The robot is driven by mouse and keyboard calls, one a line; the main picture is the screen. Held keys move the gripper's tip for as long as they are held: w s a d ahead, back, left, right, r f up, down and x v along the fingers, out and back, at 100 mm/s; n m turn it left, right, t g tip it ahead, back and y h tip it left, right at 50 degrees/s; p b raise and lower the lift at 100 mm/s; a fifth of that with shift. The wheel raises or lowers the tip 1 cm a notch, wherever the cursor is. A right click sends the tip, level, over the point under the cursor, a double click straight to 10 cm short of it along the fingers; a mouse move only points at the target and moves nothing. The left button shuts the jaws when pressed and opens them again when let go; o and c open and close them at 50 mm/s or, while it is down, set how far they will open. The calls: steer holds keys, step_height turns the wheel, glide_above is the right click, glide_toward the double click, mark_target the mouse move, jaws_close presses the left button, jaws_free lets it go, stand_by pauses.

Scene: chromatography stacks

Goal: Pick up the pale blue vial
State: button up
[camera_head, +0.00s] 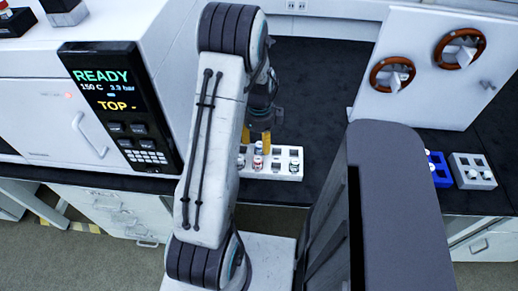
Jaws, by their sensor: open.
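A white vial rack (285,177) stands on the dark bench behind my arm. It holds several small vials; one with a reddish band (257,163) is near its middle and another (294,167) is towards its right end. The vials are too small for me to tell which one is pale blue. My gripper (257,139) points down over the back left part of the rack, with its two yellow fingers apart. A vial top shows just below and between the fingers, but I cannot tell its colour or whether they touch it. My arm hides the rack's left end.
A white instrument with a READY screen (105,76) stands at the left. A white panel with two brown-ringed ports (425,105) stands at the back right. A blue rack (440,172) and a grey rack (472,180) with vials sit at the far right.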

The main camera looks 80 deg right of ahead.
steer(key=shift+f, duration=1.1)
steer(key=shift+c, duration=0.2)
jaws_close()
